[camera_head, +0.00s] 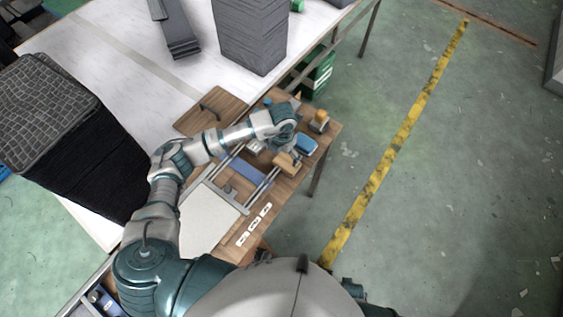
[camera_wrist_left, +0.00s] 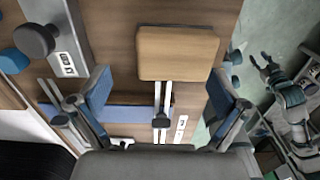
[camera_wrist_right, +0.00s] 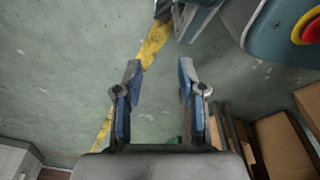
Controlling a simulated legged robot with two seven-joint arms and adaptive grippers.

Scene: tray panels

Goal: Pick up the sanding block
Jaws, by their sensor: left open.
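A tan block with rounded corners, which looks like the sanding block (camera_wrist_left: 178,52), lies ahead of my left gripper (camera_wrist_left: 160,82) in the left wrist view. My left gripper is open, with one blue-padded finger on each side and nothing gripped. The block sits slightly beyond the fingertips. In the head view a tan block (camera_head: 286,163) shows just below the end of my left arm, on the wooden table. My right gripper (camera_wrist_right: 160,72) is open and empty above the floor in the right wrist view.
The wooden table (camera_head: 225,252) holds metal rails, a blue bar (camera_head: 249,172), a blue item (camera_head: 306,144) and an orange-tan item (camera_head: 319,120). A white table (camera_head: 130,30) with dark stacks stands behind it. Green floor (camera_head: 430,200) lies open at right.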

